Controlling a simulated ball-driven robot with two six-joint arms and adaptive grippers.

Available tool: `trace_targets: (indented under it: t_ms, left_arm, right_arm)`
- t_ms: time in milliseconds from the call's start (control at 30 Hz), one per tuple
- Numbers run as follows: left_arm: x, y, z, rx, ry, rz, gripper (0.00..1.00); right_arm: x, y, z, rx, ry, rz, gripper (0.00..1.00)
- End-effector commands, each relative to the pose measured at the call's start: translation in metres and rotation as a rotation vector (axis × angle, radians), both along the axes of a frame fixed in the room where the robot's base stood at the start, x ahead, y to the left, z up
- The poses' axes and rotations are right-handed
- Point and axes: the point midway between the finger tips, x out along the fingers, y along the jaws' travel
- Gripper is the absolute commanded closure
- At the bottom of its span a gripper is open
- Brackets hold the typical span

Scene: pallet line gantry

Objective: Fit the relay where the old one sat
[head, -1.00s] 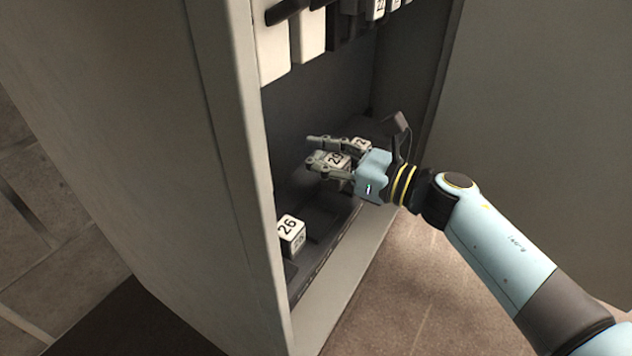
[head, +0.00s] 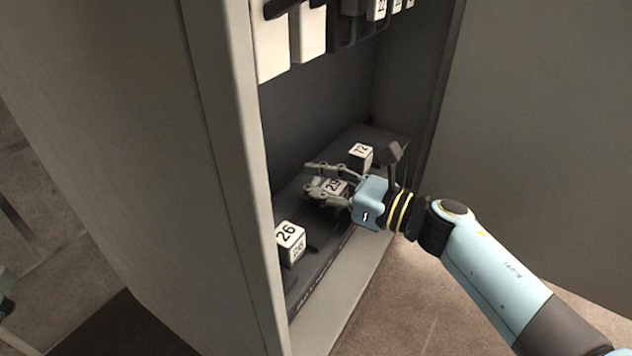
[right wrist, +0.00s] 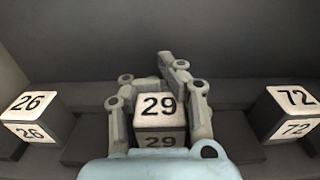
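The white relay marked 29 (head: 335,187) is between the fingers of my right gripper (head: 328,184), down at the dark socket strip (head: 313,244) inside the cabinet. In the right wrist view, the fingers stand on both sides of relay 29 (right wrist: 158,112), which is upright between relay 26 (right wrist: 35,115) on the left and relay 72 (right wrist: 290,113) on the right. Relay 26 (head: 290,243) and relay 72 (head: 360,154) also show in the head view. The fingers hide relay 29's lower part, so I cannot tell whether it is fully seated. I cannot identify my left gripper.
The cabinet's near side wall edge (head: 240,170) rises left of the strip. A row of white units (head: 310,35) hangs above. A large grey panel (head: 545,120) stands at the right. A small unclear thing shows at the left picture edge.

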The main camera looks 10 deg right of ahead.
Motion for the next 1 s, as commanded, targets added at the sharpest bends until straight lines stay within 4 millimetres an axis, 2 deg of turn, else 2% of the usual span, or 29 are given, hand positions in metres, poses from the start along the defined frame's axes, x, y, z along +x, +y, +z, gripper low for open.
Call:
trace_targets:
  t_ms: [567, 1000]
  left_arm:
    - [0.0031, -0.0011, 0.0092, 0.000, -0.041, -0.004, 0.60]
    - [0.0038, -0.0011, 0.0108, 0.000, -0.045, -0.005, 0.60]
  right_arm:
    - [0.0002, 0.0001, -0.0016, 0.001, -0.001, 0.000, 1.00]
    - [0.0002, 0.0001, -0.0013, 0.001, -0.001, 0.000, 0.48]
